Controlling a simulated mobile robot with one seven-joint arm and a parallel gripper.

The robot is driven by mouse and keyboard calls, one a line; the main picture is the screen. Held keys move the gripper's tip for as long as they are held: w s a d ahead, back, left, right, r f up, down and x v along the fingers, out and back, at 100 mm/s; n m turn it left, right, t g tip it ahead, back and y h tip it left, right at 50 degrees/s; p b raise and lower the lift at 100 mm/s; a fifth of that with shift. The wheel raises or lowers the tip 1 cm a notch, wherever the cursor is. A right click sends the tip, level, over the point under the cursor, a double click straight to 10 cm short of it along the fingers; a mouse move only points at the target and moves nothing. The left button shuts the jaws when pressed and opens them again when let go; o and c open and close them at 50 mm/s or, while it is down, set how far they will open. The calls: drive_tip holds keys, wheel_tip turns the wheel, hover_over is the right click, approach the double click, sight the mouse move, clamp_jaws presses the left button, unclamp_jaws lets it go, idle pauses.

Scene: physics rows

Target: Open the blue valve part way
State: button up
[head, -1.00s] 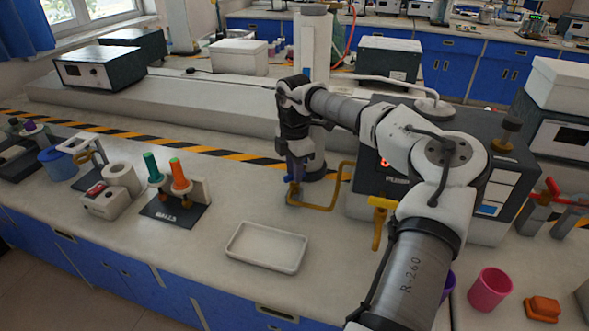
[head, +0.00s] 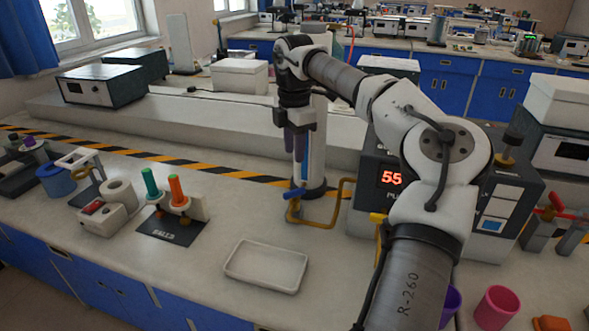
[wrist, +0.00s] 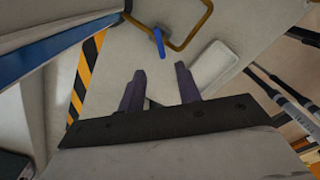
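The blue valve has a small blue lever (head: 294,193) on a bent yellow pipe (head: 318,226), beside a white column. In the wrist view the blue lever (wrist: 158,42) lies just beyond my fingertips, roughly between their lines, with the yellow pipe (wrist: 203,28) bending around it. The lever stands at an angle to the nearby pipe run; how far the valve is open I cannot tell. My gripper (head: 295,152) points down above the lever, apart from it. In the wrist view its two dark fingers (wrist: 160,80) are spread with nothing between them.
A box with a red display (head: 391,178) stands right of the pipe, partly behind my arm. A yellow-handled valve (head: 377,217) is in front of it. A white tray (head: 266,266) lies on the bench front. Bench between is clear.

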drive_tip(key=shift+r, duration=1.25)
